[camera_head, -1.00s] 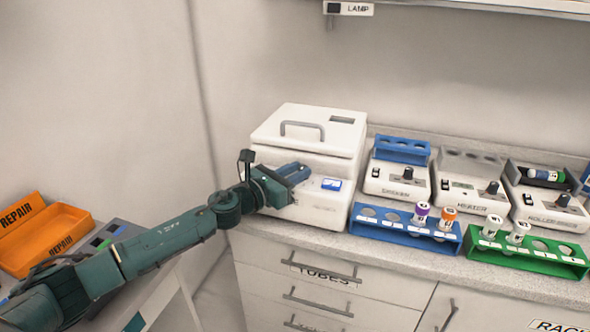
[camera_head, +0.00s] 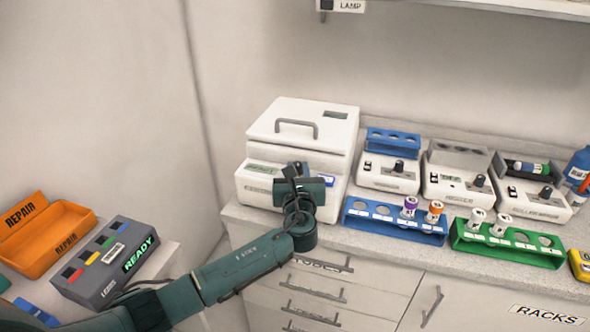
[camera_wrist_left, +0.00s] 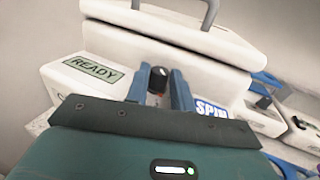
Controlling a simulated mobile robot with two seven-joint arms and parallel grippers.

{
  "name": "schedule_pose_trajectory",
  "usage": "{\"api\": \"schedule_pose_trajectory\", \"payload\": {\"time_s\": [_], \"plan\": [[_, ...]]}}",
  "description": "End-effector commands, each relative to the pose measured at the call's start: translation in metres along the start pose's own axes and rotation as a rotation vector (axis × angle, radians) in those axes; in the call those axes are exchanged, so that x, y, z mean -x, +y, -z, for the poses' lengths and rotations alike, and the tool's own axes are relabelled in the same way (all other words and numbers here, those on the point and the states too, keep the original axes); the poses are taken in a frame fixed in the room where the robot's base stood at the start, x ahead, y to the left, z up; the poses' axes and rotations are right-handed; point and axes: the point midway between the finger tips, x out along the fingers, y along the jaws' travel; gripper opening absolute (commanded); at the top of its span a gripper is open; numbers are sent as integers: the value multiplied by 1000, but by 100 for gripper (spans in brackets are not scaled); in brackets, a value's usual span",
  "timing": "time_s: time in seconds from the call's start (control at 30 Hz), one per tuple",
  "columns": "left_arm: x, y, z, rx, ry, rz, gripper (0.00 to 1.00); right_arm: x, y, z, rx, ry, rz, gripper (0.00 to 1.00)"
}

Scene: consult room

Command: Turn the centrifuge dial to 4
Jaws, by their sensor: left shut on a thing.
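The white centrifuge (camera_head: 262,150) stands at the left end of the counter, its lid down with a grey handle on top. My left gripper (camera_head: 296,170) is at its front panel, coming from the front, and covers the dial in the head view. In the left wrist view the dark dial (camera_wrist_left: 158,78) stands between the blue fingers of my left gripper (camera_wrist_left: 160,88), which is shut on it. A green READY display (camera_wrist_left: 93,68) is left of the dial and a blue SPIN label (camera_wrist_left: 212,109) is right of it. The dial's numbers cannot be read. My right gripper is not in view.
Several small devices (camera_head: 388,176) stand right of the centrifuge. A blue rack (camera_head: 370,222) and a green rack (camera_head: 500,247) with capped tubes stand in front of them. An orange REPAIR bin (camera_head: 62,222) and a grey READY box (camera_head: 95,290) are at the left.

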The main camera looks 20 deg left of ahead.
Motion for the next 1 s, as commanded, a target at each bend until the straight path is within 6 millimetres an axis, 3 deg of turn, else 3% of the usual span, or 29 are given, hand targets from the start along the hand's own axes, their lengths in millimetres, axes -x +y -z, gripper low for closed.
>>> {"api": "schedule_pose_trajectory", "payload": {"time_s": [0.4,0.93,0.97,1.0], "plan": [[-1,-5,-2,1,-4,-178,1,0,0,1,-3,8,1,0],[-2,-5,-3,0,-6,-200,1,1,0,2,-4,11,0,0],[-2,-5,-3,0,-6,-200,24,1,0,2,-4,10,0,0],[-2,-5,-3,1,-6,-200,28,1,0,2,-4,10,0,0]]}}
